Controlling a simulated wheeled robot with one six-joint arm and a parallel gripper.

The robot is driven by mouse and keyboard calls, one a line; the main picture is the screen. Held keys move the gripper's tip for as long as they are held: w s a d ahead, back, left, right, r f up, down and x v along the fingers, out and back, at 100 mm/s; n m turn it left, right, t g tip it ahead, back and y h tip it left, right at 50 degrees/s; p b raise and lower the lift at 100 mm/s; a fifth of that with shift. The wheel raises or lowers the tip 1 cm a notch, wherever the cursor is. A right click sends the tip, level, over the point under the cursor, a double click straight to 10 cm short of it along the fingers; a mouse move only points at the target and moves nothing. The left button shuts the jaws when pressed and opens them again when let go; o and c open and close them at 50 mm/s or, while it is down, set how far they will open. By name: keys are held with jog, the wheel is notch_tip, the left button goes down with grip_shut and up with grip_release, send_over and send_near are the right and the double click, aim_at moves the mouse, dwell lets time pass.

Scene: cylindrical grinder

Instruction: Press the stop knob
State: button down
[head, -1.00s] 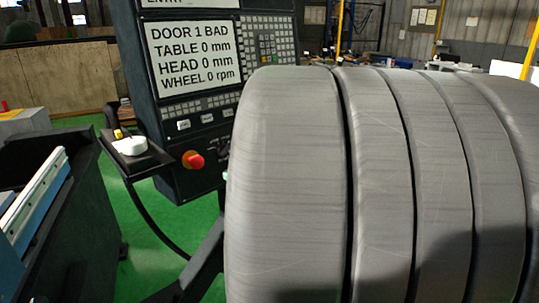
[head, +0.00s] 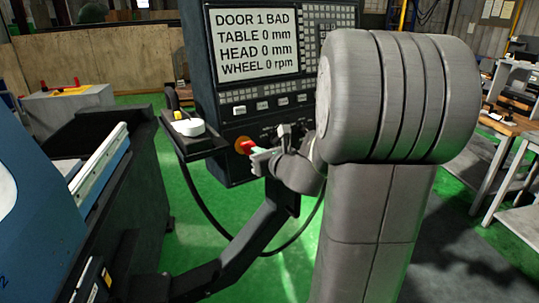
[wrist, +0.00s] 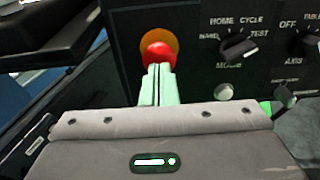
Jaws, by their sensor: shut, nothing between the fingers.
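The stop knob (head: 244,146) is a red mushroom button on an orange-yellow round plate at the lower left of the dark control panel (head: 208,100). It also shows at the top middle of the wrist view (wrist: 158,53). My gripper (head: 255,152) is right at the knob, its pale green fingers closed together with nothing between them. In the wrist view the fingertips (wrist: 158,70) point straight at the knob and cover its lower part. I cannot tell whether they touch it or whether the knob is pushed in.
The panel screen (head: 255,43) reads "DOOR 1 BAD" and zeros. A black side tray (head: 204,147) with a white round item (head: 188,127) juts out left of the knob. A mode selector (wrist: 238,46) sits right of it. A support arm (head: 240,240) runs below the panel.

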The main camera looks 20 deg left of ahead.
jog(key=shift+w+a+f, duration=0.15)
jog(key=shift+w+a, duration=0.15)
jog(key=shift+a, duration=0.2)
